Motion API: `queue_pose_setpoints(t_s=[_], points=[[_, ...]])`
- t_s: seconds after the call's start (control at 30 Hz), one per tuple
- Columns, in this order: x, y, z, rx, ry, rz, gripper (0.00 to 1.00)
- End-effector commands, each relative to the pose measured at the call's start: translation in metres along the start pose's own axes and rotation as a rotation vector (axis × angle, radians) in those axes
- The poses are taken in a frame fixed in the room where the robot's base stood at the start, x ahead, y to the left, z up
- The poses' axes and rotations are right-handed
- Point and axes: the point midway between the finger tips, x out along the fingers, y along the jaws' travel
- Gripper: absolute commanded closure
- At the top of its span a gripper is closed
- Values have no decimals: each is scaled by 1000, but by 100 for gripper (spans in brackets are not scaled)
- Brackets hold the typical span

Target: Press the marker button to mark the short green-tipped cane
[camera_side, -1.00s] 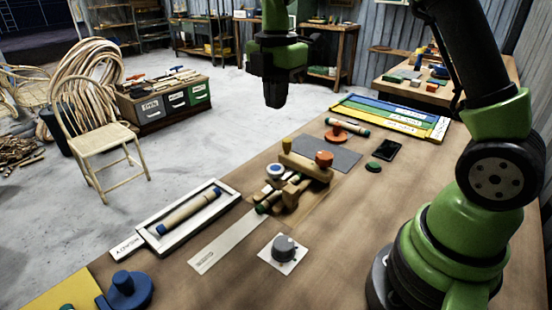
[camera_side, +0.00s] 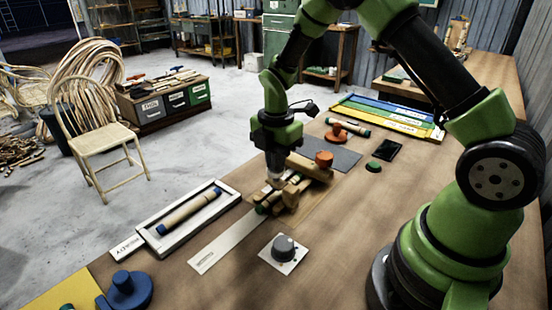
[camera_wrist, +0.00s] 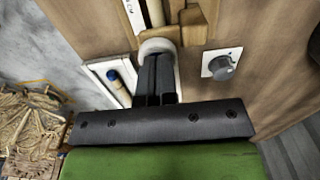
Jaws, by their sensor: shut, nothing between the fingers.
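My gripper (camera_side: 274,176) is shut and empty, pointing straight down at the near-left side of the wooden jig (camera_side: 312,170). A white round button (camera_wrist: 157,45) shows at my closed fingertips (camera_wrist: 157,60) in the wrist view. The fingers cover part of it, and I cannot tell whether they touch or press it. In the side view the gripper hides most of the button. A short cane with a dark green tip (camera_side: 263,208) lies in the jig, just in front of and below the gripper.
A white tray (camera_side: 150,232) with a blue-tipped cane (camera_side: 190,210) is left of the jig. A grey knob (camera_side: 284,247) sits in front. A green puck (camera_side: 373,167) and dark phone-like slab (camera_side: 388,150) lie to the right.

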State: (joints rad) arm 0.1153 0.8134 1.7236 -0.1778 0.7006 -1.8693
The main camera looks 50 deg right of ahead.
Motion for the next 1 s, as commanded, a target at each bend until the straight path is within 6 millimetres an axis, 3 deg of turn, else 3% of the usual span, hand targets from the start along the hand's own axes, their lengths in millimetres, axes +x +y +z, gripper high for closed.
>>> queue_pose_setpoints(t_s=[0.27,0.47,0.6,0.87,1.0], points=[[1,0,0,0,0,0,100],[21,-1,0,0,-1,-4,100],[24,0,0,1,-2,-2,100],[20,0,0,2,-1,0,100],[3,1,0,2,-2,5,100]])
